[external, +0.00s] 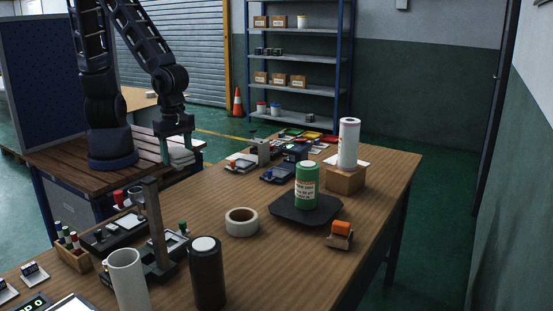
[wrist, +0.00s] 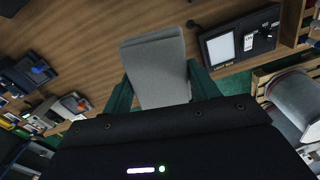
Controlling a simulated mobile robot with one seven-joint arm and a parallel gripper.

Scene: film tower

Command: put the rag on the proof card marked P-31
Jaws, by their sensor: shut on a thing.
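My gripper (external: 177,138) is shut on the rag (external: 180,157), a folded pale grey cloth. It holds the rag near the left edge of the wooden workbench, beside the arm's base platform. In the wrist view the rag (wrist: 156,62) sits between the two green fingers of my gripper (wrist: 158,84), with bench wood beyond it. I cannot make out a card marked P-31 in either view. Small card-like pieces (external: 35,273) stand at the bench's front left, but their marks are too small to read.
The workbench (external: 205,205) holds a tape roll (external: 241,222), a green can (external: 306,186) on a dark tray, a paper roll (external: 349,143) on a wooden block, a black cylinder (external: 207,273) and a white mug (external: 127,280). A light box (wrist: 225,45) shows at right in the wrist view.

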